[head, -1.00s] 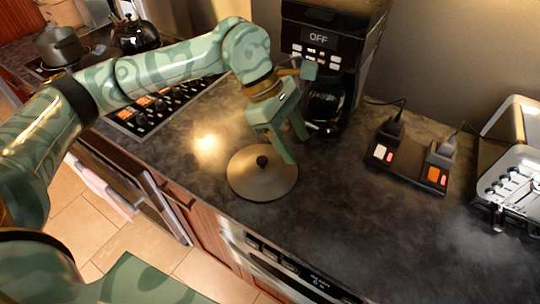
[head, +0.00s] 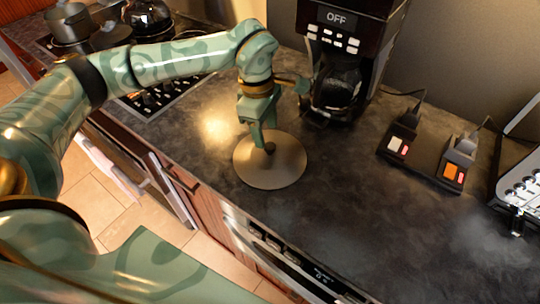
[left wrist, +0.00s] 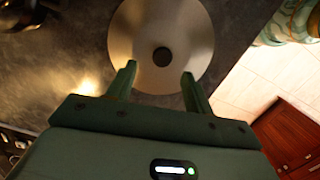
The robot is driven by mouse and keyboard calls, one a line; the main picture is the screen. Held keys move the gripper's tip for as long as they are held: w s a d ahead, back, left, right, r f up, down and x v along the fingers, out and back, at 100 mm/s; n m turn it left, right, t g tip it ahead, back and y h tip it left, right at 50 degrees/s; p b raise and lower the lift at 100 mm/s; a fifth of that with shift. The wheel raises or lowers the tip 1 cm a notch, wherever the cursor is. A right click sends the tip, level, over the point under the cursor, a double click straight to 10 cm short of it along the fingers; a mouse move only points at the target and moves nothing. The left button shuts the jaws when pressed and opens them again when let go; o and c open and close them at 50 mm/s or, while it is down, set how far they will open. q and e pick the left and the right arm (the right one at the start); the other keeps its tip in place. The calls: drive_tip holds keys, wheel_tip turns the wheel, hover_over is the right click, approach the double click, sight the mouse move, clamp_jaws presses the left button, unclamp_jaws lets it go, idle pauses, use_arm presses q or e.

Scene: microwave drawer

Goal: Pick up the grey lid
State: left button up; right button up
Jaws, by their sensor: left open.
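The grey lid (head: 270,172) is a round, flat disc lying on the dark countertop, with a small dark knob at its middle. My left gripper (head: 265,143) is directly over the lid, fingers pointing down, close to the knob. In the left wrist view the lid (left wrist: 190,25) lies just beyond the open fingertips (left wrist: 160,70), and the knob (left wrist: 162,57) shows in line with the gap between them. The gripper holds nothing. Whether the fingers touch the lid cannot be told. My right gripper is not in view.
A coffee maker (head: 345,45) stands behind the lid. A power strip with plugs (head: 425,155) is to the right, and a metal toaster (head: 520,190) at the right edge. The stove with a pot (head: 70,22) and a kettle (head: 147,15) is at far left. The counter (head: 350,210) right of the lid is clear.

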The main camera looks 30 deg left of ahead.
sight(270, 145)
use_arm(q)
drive_tip(key=f, duration=0.2)
drive_tip(key=d+f, duration=0.1)
drive_tip(key=f, duration=0.1)
drive_tip(key=shift+s+f+b, duration=0.1)
drive_tip(key=shift+f+b, duration=0.05)
drive_tip(key=shift+b, duration=0.2)
clamp_jaws()
